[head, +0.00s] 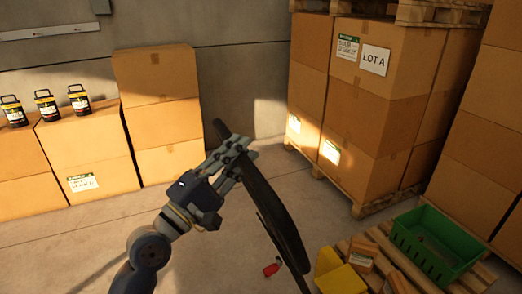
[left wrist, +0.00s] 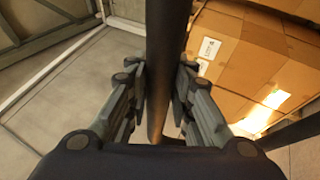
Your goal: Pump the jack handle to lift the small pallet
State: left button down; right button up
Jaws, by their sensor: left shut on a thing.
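The jack handle (head: 264,188) is a dark, curved bar in the middle of the head view. My left gripper (head: 236,158) is shut on its upper part. In the left wrist view the handle (left wrist: 166,60) runs upright between the two fingers of my left gripper (left wrist: 160,95). A small red part (head: 271,269) shows low beside the handle. The lower end of the jack is cut off by the frame. My right gripper is not in view.
Tall stacks of cardboard boxes (head: 365,105) stand on a pallet (head: 355,208) at the back right. Lower boxes (head: 160,125) line the left wall, with several dark lidded cans (head: 47,105) on top. The floor (head: 100,240) at the left is clear.

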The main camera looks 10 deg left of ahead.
pick_arm(q)
jog(key=s+a+f+b, duration=0.3)
jog(key=s+a+b, duration=0.1)
jog(key=a, duration=0.2)
jog(key=shift+s+a, duration=0.15)
jog(key=shift+s, duration=0.1)
jog(key=c, duration=1.4)
grip_release()
jog(key=v, duration=0.7)
jog(key=shift+s, duration=0.15)
